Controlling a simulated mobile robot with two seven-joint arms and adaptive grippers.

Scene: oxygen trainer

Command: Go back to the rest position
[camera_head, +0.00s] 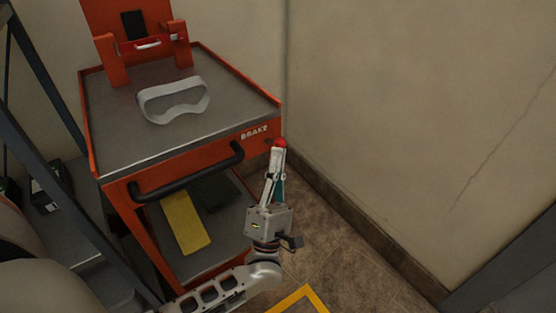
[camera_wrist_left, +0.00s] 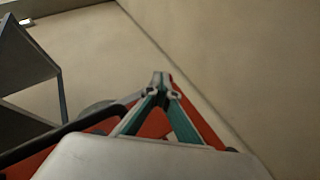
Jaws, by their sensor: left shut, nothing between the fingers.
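My left gripper (camera_head: 276,153) is shut and empty, pointing up the picture at the right front corner of the orange cart (camera_head: 196,160). Its fingertips overlap the lower edge of a red round knob (camera_head: 279,143) beside the "BRAKE" lettering; I cannot tell whether they touch it. In the left wrist view the two fingers (camera_wrist_left: 160,84) meet at their tips, with orange cart parts behind them. My right gripper is in neither view.
The cart's grey top holds a white goggle-shaped frame (camera_head: 157,110) and an orange stand (camera_head: 115,65). A black handle (camera_head: 190,177) crosses its front. A yellow item (camera_head: 185,222) lies on the lower shelf. A wall (camera_head: 400,110) stands right; dark shelving (camera_head: 48,85) stands left.

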